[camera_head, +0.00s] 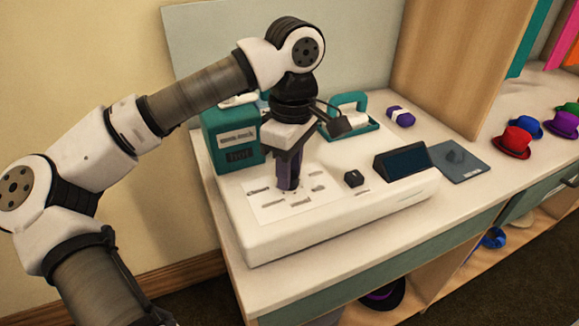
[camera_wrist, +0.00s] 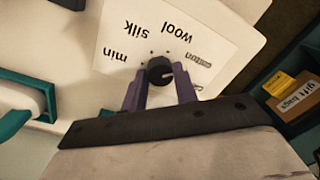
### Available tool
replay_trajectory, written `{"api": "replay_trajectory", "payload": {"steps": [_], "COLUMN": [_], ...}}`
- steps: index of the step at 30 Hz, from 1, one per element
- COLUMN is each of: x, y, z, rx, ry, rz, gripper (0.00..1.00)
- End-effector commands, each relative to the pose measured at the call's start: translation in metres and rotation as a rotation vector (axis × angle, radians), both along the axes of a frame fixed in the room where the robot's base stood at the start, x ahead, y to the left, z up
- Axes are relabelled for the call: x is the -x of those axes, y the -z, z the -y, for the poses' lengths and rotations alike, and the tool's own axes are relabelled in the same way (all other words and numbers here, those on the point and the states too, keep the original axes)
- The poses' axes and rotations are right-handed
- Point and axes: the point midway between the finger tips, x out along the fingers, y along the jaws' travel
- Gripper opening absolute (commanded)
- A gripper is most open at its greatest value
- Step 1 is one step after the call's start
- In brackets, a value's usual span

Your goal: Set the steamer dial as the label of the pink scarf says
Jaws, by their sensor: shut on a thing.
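The steamer (camera_head: 300,232) is a long white console on the counter, with a white label panel (camera_head: 262,205) on top. Its dial (camera_wrist: 160,70) is a round black knob, seen in the wrist view. Upside-down words min, silk and wool stand around it, with smaller blurred print to the right. A pale mark shows on the dial's lower right; its exact setting is unclear. My gripper (camera_head: 288,186) points down over the panel, its purple fingers (camera_wrist: 158,95) closed on the dial's sides. A pink scarf (camera_head: 567,32) hangs at the upper right; no readable label shows on it.
A teal tank (camera_head: 232,140) marked HOT stands behind the steamer's left end. A small black knob (camera_head: 354,178) and a dark screen (camera_head: 402,162) sit right of my gripper. A teal-handled iron (camera_head: 348,118) is behind. Colored hats (camera_head: 514,142) stand at right.

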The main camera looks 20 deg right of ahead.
Motion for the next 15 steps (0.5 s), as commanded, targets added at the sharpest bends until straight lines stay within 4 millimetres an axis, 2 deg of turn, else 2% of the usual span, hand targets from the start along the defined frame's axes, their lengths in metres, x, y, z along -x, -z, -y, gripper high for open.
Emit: {"api": "replay_trajectory", "payload": {"steps": [3, 4, 8, 15], "x": [0.0005, 0.0005, 0.0004, 0.0001], "y": [0.0003, 0.0003, 0.0003, 0.0001], "z": [0.0002, 0.0002, 0.0002, 0.0], "rx": [0.0, 0.0, 0.0, 0.0], "ry": [0.001, 0.001, 0.0, -0.001], "rz": [-0.001, -0.001, -0.001, 0.0], "gripper": [0.06, 0.32, 0.49, 0.51]}}
